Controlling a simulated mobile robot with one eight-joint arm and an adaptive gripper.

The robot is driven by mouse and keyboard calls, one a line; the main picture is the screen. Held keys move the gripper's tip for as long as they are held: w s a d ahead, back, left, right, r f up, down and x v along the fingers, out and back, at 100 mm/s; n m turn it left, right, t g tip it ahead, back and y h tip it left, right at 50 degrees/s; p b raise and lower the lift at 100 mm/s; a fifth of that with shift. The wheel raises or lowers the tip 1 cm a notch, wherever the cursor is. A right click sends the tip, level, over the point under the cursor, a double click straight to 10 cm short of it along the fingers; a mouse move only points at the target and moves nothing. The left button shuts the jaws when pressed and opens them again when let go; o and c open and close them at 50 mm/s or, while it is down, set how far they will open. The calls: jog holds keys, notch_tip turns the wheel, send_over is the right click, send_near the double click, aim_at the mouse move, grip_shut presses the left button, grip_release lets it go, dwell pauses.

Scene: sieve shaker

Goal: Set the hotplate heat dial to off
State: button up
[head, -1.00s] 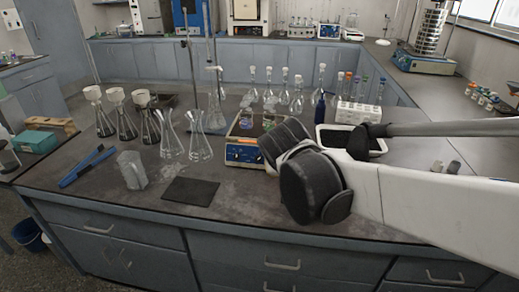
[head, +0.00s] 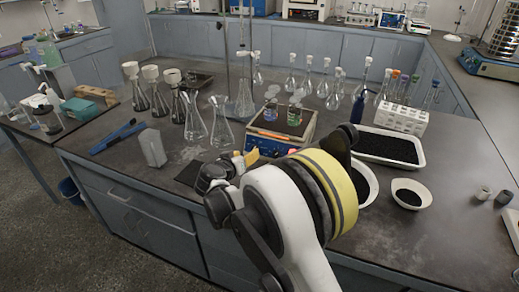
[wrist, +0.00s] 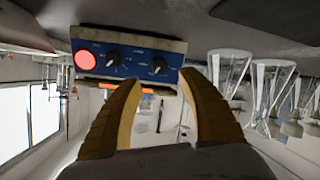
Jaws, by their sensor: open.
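The hotplate (head: 280,130) sits on the bench with small vessels of coloured liquid on its top. In the wrist view its blue front panel (wrist: 134,50) shows upside down, with a round red light (wrist: 85,60) and two black dials. One dial (wrist: 113,53) is beside the red light; the other dial (wrist: 159,66) is nearer the panel's far end. Their labels are too small to read, so I cannot tell which is heat. My gripper (wrist: 159,80) is open and empty, its yellow fingers apart in front of the panel, around neither dial. In the head view my arm partly hides the panel.
Conical flasks (head: 221,128) stand left of the hotplate, and volumetric flasks (head: 323,80) behind it. A tray of black granules (head: 420,161), a white bowl (head: 412,193) and a white rack (head: 401,120) are to the right. The front right bench is mostly clear.

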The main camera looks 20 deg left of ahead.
aim_at(254, 148)
jog(key=b+x, duration=0.2)
jog(key=x, duration=0.6)
jog(key=shift+s+f+b, duration=0.1)
jog(key=shift+b, duration=0.25)
jog(key=shift+w+d+f, duration=0.1)
jog(key=shift+w, duration=0.4)
grip_shut()
